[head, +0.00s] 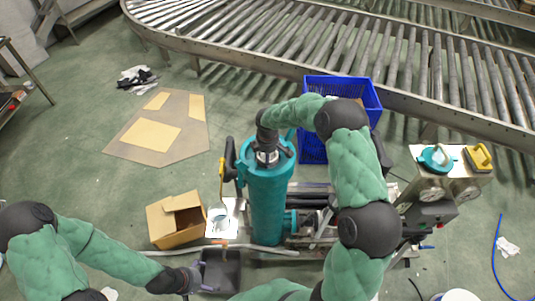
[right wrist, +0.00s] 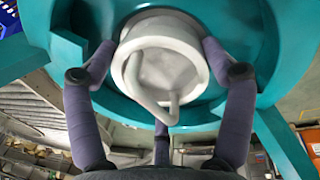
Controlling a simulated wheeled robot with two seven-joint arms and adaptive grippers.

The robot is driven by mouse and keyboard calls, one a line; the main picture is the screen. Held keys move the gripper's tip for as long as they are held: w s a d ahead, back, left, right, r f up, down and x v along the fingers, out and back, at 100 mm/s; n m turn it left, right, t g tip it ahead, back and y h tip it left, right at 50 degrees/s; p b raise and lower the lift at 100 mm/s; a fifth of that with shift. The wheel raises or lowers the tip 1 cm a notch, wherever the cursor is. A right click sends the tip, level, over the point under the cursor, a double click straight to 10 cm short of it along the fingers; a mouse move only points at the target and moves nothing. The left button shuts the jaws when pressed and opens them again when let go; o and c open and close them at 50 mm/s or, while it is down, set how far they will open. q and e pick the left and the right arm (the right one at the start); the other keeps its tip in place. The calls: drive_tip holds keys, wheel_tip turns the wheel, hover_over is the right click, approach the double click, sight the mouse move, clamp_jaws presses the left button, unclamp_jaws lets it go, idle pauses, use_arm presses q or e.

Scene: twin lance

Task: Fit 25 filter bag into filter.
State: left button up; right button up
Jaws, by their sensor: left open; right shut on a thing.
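The filter (head: 268,205) is a tall teal cylinder standing upright in the middle of the head view. My right gripper (head: 266,156) is over its top, pointing down. In the right wrist view its purple fingers (right wrist: 160,75) are closed around a pale round piece with a bent handle, the filter bag's top (right wrist: 165,65). This piece sits within the teal round opening of the filter (right wrist: 240,30); how deep it goes is hidden. My left gripper (head: 191,280) is open and empty at the lower left, beside a black bin (head: 222,272).
An open cardboard box (head: 170,222) and a white sheet with a pale cup-like thing (head: 219,217) are left of the filter. A blue crate (head: 313,149) is behind. A teal lid (head: 437,158) and yellow piece (head: 479,158) lie on a stand at right. A roller conveyor (head: 400,60) runs behind.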

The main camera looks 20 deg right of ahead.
drive_tip(key=shift+r, duration=0.15)
wheel_tip(320, 180, up, 21)
drive_tip(key=p, duration=1.3)
idle(3.8)
drive_tip(key=shift+s+a+p, duration=0.1)
drive_tip(key=shift+s+p, duration=0.1)
drive_tip(key=shift+p, duration=0.75)
idle(0.9)
